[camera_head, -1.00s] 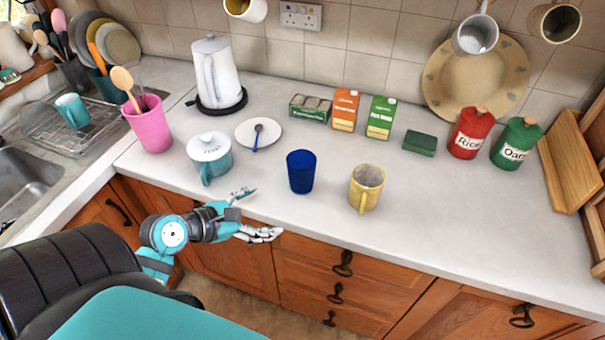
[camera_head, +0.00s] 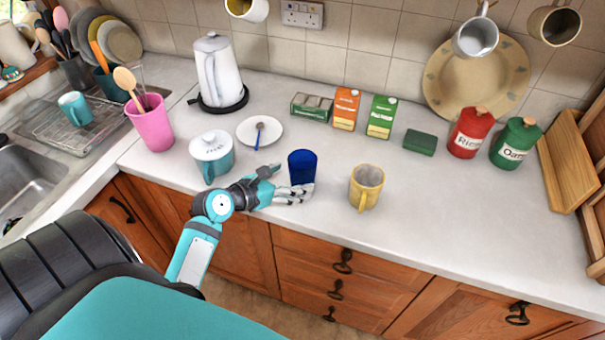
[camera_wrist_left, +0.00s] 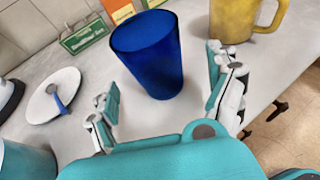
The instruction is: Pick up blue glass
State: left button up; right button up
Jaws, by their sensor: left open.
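The blue glass (camera_head: 302,167) stands upright on the counter, between the teal lidded pot and the yellow mug. My left gripper (camera_head: 292,182) is open just left of the glass, with one finger in front of its lower part in the head view. In the left wrist view, the blue glass (camera_wrist_left: 150,58) stands ahead of the palm, roughly between the two spread fingers of the left gripper (camera_wrist_left: 168,95). The fingers are not closed on it, and I cannot tell whether one touches it. My right gripper is not in view.
The yellow mug (camera_head: 366,186) stands close on the right. The teal pot (camera_head: 211,158) and a saucer with a spoon (camera_head: 270,134) are on the left. Cartons (camera_head: 345,109) and a kettle (camera_head: 218,75) stand behind. The counter's front edge runs close below the gripper.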

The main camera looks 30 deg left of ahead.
pick_arm(q)
jog(key=shift+a+p+x, duration=0.15)
jog(key=shift+p+x, duration=0.1)
jog(key=shift+x, duration=1.1)
jog(key=shift+a+p+x, duration=0.1)
jog(key=shift+p+x, duration=0.1)
jog(key=shift+x, duration=1.15)
jog(key=c, duration=1.5)
